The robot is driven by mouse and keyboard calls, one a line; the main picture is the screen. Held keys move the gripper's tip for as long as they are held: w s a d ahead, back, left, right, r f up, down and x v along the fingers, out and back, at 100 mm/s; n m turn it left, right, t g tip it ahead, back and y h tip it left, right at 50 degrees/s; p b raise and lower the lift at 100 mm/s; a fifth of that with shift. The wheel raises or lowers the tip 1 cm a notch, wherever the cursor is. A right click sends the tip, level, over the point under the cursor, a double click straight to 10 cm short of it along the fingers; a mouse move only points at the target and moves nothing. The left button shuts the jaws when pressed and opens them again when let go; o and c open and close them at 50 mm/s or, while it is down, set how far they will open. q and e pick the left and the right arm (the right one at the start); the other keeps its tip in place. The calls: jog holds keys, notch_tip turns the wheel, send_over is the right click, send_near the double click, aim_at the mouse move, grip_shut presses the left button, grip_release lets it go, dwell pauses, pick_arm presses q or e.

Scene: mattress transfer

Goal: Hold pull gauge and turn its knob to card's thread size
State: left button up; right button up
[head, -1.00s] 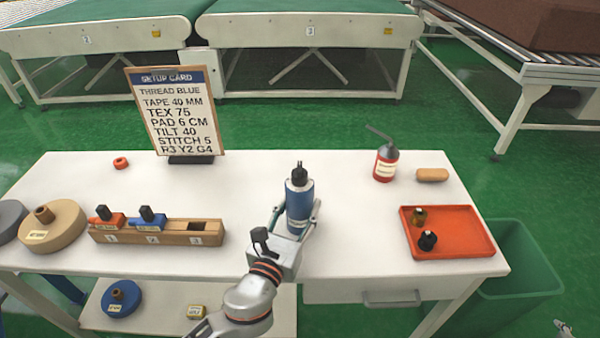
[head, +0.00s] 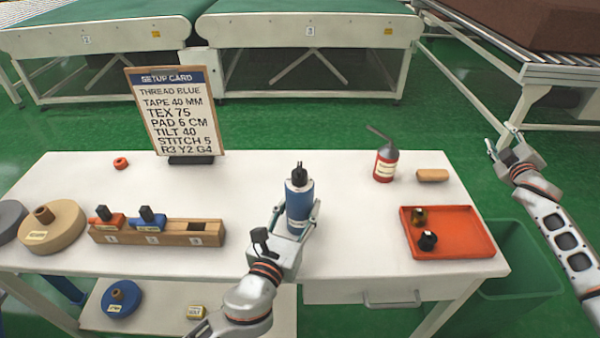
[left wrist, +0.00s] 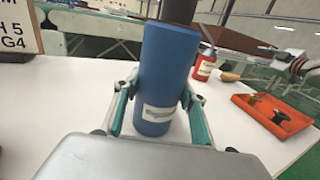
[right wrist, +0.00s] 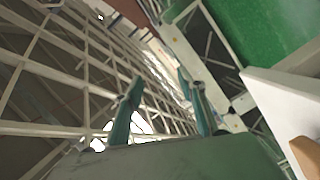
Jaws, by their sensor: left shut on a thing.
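The pull gauge (head: 299,203) is a blue cylinder with a black knob (head: 299,174) on top, upright at the middle of the table's front half. My left gripper (head: 298,222) is shut on the gauge's body; the left wrist view shows its fingers on both sides of the blue body (left wrist: 168,80). The knob's markings are too small to read. My right gripper (head: 508,148) is raised beyond the table's right side, open and empty; its spread fingers show in the right wrist view (right wrist: 160,100). The setup card (head: 175,112) stands at the back left and reads "TEX 75".
A wooden block (head: 170,239) with red and blue pieces and a tan spool (head: 52,225) are at left. A red oil can (head: 385,162), a tan bar (head: 432,175) and an orange tray (head: 460,248) with two small spools are at right. Free tabletop surrounds the gauge.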

aim_at(300, 174)
jog(key=w+a+r+n+t+y, duration=0.1)
jog(key=w+a+r+y, duration=0.25)
jog(key=r, duration=0.55)
jog(key=w+a+r+n+t+y, duration=0.1)
jog(key=w+a+r+y, duration=0.1)
jog(key=a+r, duration=0.45)
jog(key=w+a+r+t+y, duration=0.1)
jog(key=w+a+r+y, duration=0.15)
jog(key=r, duration=0.75)
jog(key=s+a+f+n+g+y, duration=0.2)
jog(key=s+a+f+g+y, duration=0.25)
jog(key=a, duration=0.55)
jog(key=s+a+f+n+g+y, duration=0.2)
jog(key=s+a+f+g+y, duration=0.3)
jog(key=a, duration=0.5)
jog(key=s+a+f+n+g+y, duration=0.1)
jog(key=s+a+f+g, duration=0.3)
jog(key=s, duration=0.3)
jog(key=s+a+f+g+y, duration=0.2)
jog(key=s+a+f, duration=0.1)
jog(key=s+a, duration=0.25)
jog(key=s+a+f+n+g+y, duration=0.1)
jog(key=s+a+f+g, duration=0.35)
jog(key=s, duration=0.25)
jog(key=shift+t, duration=0.6)
jog(key=a, duration=1.1)
jog(key=shift+w+a+r, duration=0.1)
jog(key=shift+a+r, duration=0.15)
jog(key=shift+a, duration=0.15)
